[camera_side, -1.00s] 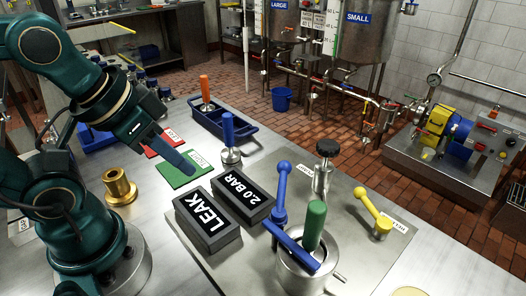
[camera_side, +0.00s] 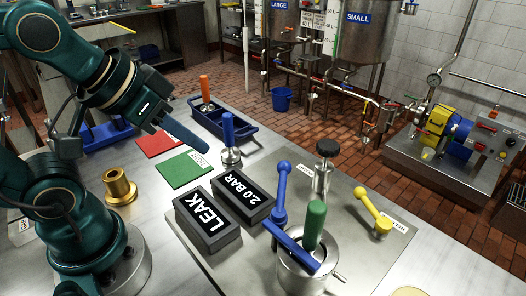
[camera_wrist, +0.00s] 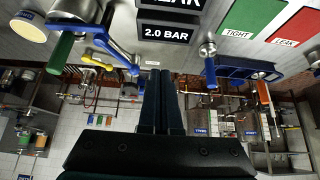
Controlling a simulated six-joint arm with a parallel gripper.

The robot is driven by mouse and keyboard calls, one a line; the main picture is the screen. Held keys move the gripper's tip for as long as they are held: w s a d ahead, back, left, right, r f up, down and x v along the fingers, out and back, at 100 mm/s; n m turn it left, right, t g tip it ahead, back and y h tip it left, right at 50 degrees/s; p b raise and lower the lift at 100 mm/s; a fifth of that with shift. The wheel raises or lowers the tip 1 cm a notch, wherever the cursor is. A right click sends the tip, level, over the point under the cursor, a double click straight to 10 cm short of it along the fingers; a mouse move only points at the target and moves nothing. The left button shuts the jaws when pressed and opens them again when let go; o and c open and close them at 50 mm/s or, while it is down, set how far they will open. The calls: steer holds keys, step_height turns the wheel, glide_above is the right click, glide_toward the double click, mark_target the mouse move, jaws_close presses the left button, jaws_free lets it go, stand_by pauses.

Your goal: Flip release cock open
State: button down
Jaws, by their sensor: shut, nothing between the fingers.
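The yellow-handled cock (camera_side: 373,211) stands at the right of the steel plate, beside a white label too small to read surely. Its yellow handle slants up to the left. It also shows in the wrist view as a yellow lever (camera_wrist: 117,62), partly behind the blue parts. A blue ball-ended lever (camera_side: 281,192) and a green handle (camera_side: 314,226) stand at the steel cup nearer the front. My gripper (camera_side: 205,146) is shut and empty, in the air beyond the green card and left of the blue-handled tool. Its closed fingers show in the wrist view (camera_wrist: 160,75).
The LEAK block (camera_side: 208,222) and 2.0 BAR block (camera_side: 243,193) sit on the plate between my gripper and the levers. A black-knobbed valve (camera_side: 325,165) stands behind. A blue-handled tool (camera_side: 229,140), blue tray (camera_side: 240,130), green card (camera_side: 183,169) and brass fitting (camera_side: 119,188) are nearby.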

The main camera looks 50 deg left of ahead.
steer(key=w+d+r+t, duration=0.2)
steer(key=w+r, duration=0.3)
steer(key=w, duration=0.3)
steer(key=m+g+h, duration=0.1)
steer(key=m+h, duration=0.2)
steer(key=m, duration=0.2)
glide_above(371, 207)
steer(key=s+a, duration=0.2)
step_height(371, 207, down, 11)
steer(key=shift+w, duration=0.25)
steer(key=x, duration=1)
steer(key=shift+s, duration=0.15)
steer(key=shift+s+a+f, duration=0.15)
steer(key=shift+s+a, duration=0.05)
steer(key=shift+s, duration=0.4)
steer(key=shift+s+a+f, duration=0.15)
steer(key=shift+s+a, duration=0.05)
steer(key=shift+s, duration=0.35)
steer(key=shift+s+a+f, duration=0.1)
steer(key=shift+s+a, duration=0.1)
steer(key=shift+s, duration=0.4)
